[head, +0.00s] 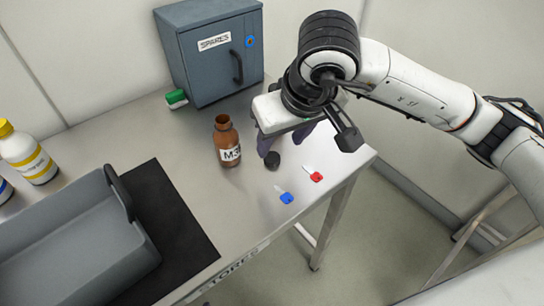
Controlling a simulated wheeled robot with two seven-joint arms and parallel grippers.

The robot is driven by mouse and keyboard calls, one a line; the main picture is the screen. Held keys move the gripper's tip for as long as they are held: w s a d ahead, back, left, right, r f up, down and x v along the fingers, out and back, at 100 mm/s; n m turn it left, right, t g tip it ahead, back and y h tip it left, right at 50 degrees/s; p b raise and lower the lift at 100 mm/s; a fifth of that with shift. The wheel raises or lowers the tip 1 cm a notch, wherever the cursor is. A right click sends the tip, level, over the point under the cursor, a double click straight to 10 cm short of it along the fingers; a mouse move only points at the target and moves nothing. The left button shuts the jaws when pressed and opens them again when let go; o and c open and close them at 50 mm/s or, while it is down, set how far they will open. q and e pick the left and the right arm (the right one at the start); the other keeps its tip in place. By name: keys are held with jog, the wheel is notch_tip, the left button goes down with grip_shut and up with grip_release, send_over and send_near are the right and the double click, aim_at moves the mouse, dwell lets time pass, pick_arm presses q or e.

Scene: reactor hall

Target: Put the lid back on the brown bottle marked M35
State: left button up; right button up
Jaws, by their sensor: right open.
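The brown bottle marked M35 (227,143) stands upright on the metal table with its mouth open at the top. A small black lid (272,160) is on the table to the right of the bottle. My right gripper (284,145) is open above the table, just right of the bottle, with its fingers pointing down. Its left fingertip is close to the lid; I cannot tell whether they touch. The gripper body partly hides its fingers. My left gripper is not in view.
A blue key (286,198) and a red key (316,176) lie near the table's front right edge. A grey SPARES cabinet (205,70) stands behind, with a green object (176,98) beside it. A grey tray (70,245), black mat (180,225) and yellow-capped bottle (28,155) are left.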

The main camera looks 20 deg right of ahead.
aim_at(273, 158)
jog(key=shift+w+f, duration=0.15)
jog(key=shift+f, duration=0.25)
jog(key=x, duration=0.5)
jog(key=shift+a+f, duration=0.15)
jog(key=shift+a, duration=0.05)
jog(key=c, duration=1.1)
